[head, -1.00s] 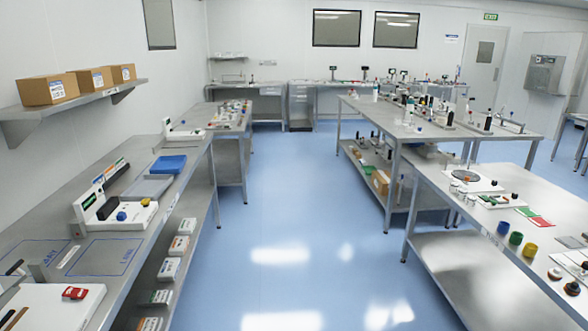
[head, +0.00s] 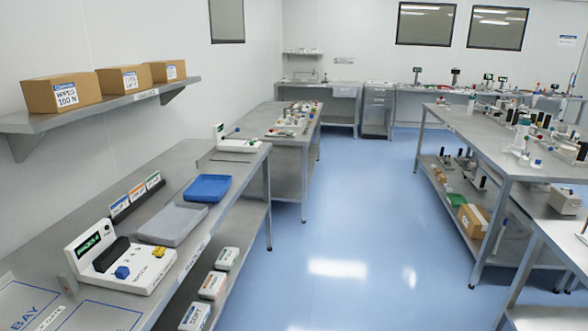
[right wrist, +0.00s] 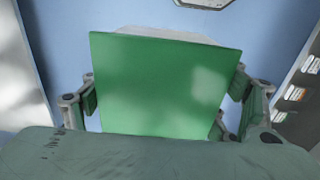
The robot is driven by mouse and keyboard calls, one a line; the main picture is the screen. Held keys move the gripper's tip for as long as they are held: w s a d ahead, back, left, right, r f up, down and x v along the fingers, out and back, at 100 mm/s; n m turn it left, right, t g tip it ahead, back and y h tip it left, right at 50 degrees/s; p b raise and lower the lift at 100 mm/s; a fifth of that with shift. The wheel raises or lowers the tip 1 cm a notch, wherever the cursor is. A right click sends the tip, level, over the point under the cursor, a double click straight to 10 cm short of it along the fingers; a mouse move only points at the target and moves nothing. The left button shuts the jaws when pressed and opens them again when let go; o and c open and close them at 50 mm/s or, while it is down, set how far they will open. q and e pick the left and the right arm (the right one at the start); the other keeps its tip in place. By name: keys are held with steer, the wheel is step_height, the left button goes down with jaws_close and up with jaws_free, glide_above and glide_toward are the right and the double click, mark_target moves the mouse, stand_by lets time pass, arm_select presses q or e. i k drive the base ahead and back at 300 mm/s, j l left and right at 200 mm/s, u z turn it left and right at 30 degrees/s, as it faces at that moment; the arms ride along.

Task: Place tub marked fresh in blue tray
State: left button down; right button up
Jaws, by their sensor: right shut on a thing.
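The blue tray (head: 208,188) lies on the left bench in the head view, behind a grey tray (head: 172,223); it looks empty. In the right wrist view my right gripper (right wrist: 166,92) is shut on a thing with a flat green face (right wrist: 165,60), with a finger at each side. A pale part of it shows past the far edge. No marking is readable on it, so I cannot tell if it is the tub marked fresh. Neither gripper shows in the head view.
A white device with a display (head: 120,258) stands on the left bench near the grey tray. White labelled tubs (head: 212,286) sit on the lower shelf. Cardboard boxes (head: 62,93) sit on a wall shelf above. The blue floor aisle (head: 345,215) is clear.

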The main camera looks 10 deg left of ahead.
mark_target(212, 186)
steer(key=i+u, duration=0.4)
steer(key=i+l+u, duration=0.35)
steer(key=i, duration=0.15)
steer(key=i+l+u, duration=0.25)
steer(key=i+u, duration=0.15)
steer(key=i, duration=0.05)
